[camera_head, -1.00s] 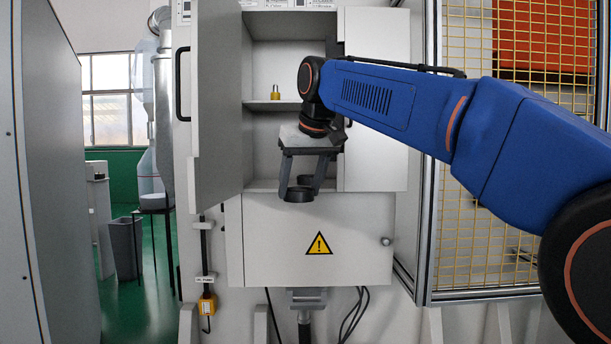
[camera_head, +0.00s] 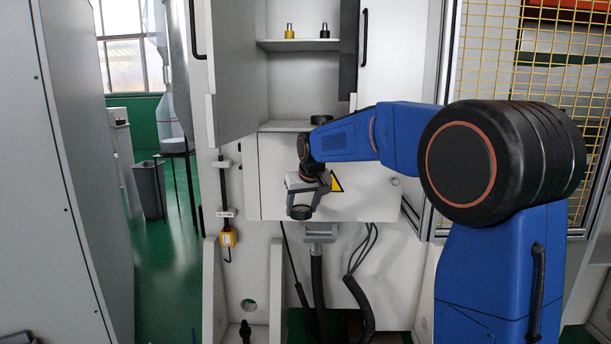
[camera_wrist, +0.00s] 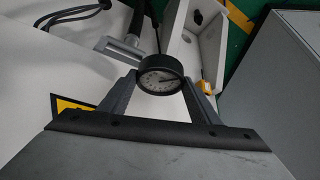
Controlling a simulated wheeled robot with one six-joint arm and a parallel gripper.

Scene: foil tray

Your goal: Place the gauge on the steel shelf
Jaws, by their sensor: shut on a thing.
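The gauge is a round black-rimmed dial with a white face, clear in the wrist view (camera_wrist: 160,76). My gripper (camera_wrist: 158,82) is shut on it, one finger at each side. In the head view, the gauge (camera_head: 300,212) hangs low in my gripper (camera_head: 302,207), in front of the panel with the yellow warning sign. The open cabinet has an upper shelf (camera_head: 272,45) and a lower ledge (camera_head: 284,126). Both are above my gripper in the picture. I cannot tell which one is the steel shelf.
A yellow item (camera_head: 289,32) and a black item (camera_head: 324,31) stand on the upper shelf. A dark round thing (camera_head: 321,119) sits on the lower ledge. The cabinet door (camera_head: 232,70) stands open at left. A grey bracket (camera_head: 319,232) with hoses is below my gripper.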

